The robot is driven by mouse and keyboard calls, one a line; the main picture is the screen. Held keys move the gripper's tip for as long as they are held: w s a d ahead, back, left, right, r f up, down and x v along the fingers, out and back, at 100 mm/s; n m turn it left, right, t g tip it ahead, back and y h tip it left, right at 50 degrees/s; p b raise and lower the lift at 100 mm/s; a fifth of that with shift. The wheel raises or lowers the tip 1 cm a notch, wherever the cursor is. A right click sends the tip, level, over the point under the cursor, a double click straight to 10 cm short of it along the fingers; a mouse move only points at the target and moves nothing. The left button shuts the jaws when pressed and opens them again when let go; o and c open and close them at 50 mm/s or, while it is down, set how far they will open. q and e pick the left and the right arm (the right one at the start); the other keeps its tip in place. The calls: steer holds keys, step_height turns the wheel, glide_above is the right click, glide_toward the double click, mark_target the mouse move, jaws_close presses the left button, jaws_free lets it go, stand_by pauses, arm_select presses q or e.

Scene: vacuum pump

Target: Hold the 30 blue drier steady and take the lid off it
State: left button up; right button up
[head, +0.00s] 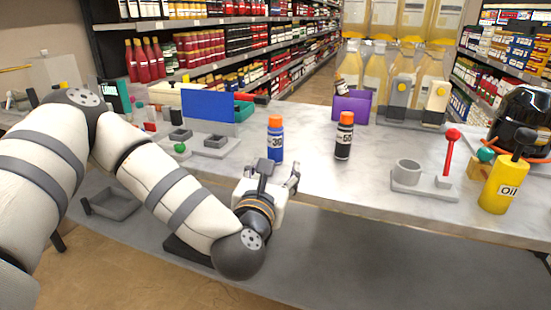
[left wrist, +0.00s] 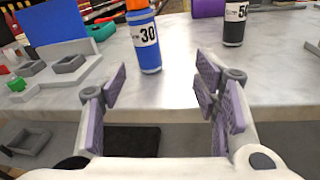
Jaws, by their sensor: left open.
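The 30 blue drier (head: 275,143) stands upright on the marble counter, a blue bottle with a white "30" label and an orange lid (head: 275,121). In the left wrist view the blue drier (left wrist: 145,45) stands beyond the fingers, and only the lower part of its orange lid (left wrist: 137,4) shows at the top edge. My left gripper (head: 279,172) is at the counter's front edge, just in front of the bottle. Its fingers (left wrist: 160,88) are spread wide with nothing between them, apart from the bottle. My right gripper is in neither view.
A black bottle (head: 344,141) with an orange lid stands right of the drier. A grey holder with a red-knobbed lever (head: 449,155) and a yellow oil can (head: 502,185) are further right. A blue panel (head: 208,106) and grey trays stand left. Bare counter surrounds the drier.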

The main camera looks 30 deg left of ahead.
mark_target(274, 137)
arm_select(q)
steer(key=w+a+n, duration=0.1)
steer(key=w+a, duration=0.1)
steer(key=w, duration=0.1)
steer(key=w+a+r+y, duration=0.1)
steer(key=w+a, duration=0.1)
steer(key=w, duration=0.2)
steer(key=w+a+r+n, duration=0.1)
steer(key=w+a, duration=0.2)
steer(key=w, duration=0.1)
steer(key=shift+w+r+n, duration=0.15)
steer(key=shift+w+n, duration=0.05)
steer(key=shift+n, duration=0.1)
jaws_close()
